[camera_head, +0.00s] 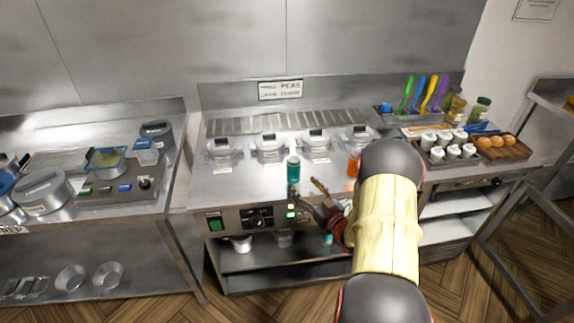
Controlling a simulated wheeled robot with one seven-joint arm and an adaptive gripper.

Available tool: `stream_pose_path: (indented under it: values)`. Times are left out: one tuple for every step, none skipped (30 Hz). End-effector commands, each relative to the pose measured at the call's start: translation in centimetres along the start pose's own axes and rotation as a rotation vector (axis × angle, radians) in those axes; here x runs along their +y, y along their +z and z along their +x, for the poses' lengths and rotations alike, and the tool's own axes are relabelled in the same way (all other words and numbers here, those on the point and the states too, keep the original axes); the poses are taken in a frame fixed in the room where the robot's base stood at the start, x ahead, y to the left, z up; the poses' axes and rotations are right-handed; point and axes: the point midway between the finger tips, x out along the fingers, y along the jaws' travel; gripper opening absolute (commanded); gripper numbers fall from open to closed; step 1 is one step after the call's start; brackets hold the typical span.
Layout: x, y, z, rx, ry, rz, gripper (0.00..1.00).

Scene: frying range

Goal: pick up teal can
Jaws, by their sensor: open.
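The teal can (293,170) stands upright near the front edge of the steel range counter, left of my arm. It has a pale top. My gripper (304,190) is open and just in front of and to the right of the can, with its fingers spread near the can's lower part. The fingers are small and dark here, so I cannot tell whether one touches the can. My arm comes in from the lower right and hides part of the counter.
An orange can (352,166) stands to the right, beside my arm. Several lidded steel containers (271,148) line the back of the counter. A control panel (250,218) is below the front edge. A wooden tray (500,148) sits at the right. The counter left of the can is clear.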

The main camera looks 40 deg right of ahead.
Motion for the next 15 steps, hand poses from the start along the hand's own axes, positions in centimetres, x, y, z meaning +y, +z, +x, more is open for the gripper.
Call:
stream_pose_path:
  values:
    - [0.0, 0.0, 0.3, 0.003, -0.001, 0.0, 0.61]
    - [0.0, 0.0, 0.5, 0.003, -0.002, -0.001, 0.61]
    - [-0.1, 0.0, 0.9, 0.004, -0.003, -0.001, 0.61]
    - [-0.1, 0.0, 1.2, 0.004, -0.004, -0.001, 0.61]
    - [-0.1, 0.0, 1.6, 0.003, -0.004, -0.001, 0.61]
    - [-0.1, 0.0, 2.0, 0.003, -0.003, -0.001, 0.61]
    - [-0.1, 0.0, 2.3, 0.003, -0.002, 0.0, 0.61]
    - [0.0, 0.0, 2.5, 0.003, -0.002, 0.0, 0.61]
    - [-0.1, -0.1, 2.8, 0.003, -0.002, 0.0, 0.61]
    - [-0.1, -0.1, 2.9, 0.003, -0.002, 0.0, 0.61]
    - [-0.1, -0.1, 3.1, 0.003, -0.002, -0.001, 0.61]
    - [-0.1, -0.1, 3.5, 0.003, -0.003, -0.001, 0.61]
    - [-0.1, -0.1, 3.8, 0.003, -0.003, -0.002, 0.61]
    - [0.0, -0.1, 4.2, 0.003, -0.002, -0.002, 0.61]
    - [0.0, -0.1, 4.8, 0.003, -0.002, -0.002, 0.61]
